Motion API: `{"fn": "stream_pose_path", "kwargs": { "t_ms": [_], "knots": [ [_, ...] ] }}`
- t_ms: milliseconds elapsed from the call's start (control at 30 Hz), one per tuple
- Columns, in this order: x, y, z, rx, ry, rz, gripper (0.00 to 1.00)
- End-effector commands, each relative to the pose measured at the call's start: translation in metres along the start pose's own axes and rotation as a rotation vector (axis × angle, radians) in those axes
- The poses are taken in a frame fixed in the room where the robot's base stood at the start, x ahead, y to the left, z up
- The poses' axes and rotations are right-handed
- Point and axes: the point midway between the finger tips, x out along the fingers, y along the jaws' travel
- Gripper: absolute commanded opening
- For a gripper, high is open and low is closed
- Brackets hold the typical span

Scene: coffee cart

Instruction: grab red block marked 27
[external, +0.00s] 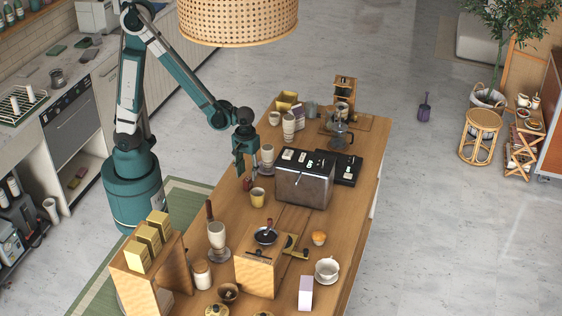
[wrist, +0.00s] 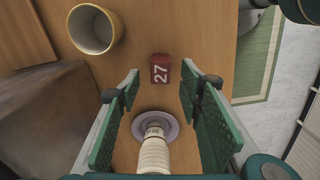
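The red block marked 27 (wrist: 160,68) lies on the wooden counter in the wrist view, with its white number showing. In the external view it is a small dark red shape (external: 247,184) just below my gripper. My gripper (external: 244,174) hangs over the counter, pointing down. In the wrist view its two green fingers (wrist: 160,95) are wide apart with nothing held between them. The block appears beyond the fingertips, roughly centred between them, and the fingers do not appear to touch it.
A yellow cup (wrist: 95,28) stands near the block; it also shows in the external view (external: 257,197). A ribbed pale cup on a saucer (wrist: 155,150) stands close to the fingers. A dark toaster (external: 303,185) is to the right. The counter edge is close by.

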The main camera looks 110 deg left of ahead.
Motion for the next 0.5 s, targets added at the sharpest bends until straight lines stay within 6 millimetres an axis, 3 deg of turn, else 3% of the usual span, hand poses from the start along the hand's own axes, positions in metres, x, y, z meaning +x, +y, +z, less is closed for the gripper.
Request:
{"fn": "stream_pose_path", "kwargs": {
  "t_ms": [200,500],
  "knots": [
    [0.0126,0.0002,0.0,0.0,0.0,0.0,0.37],
    [0.0139,-0.0002,0.0002,0.0,0.0,0.0,0.37]
  ]
}}
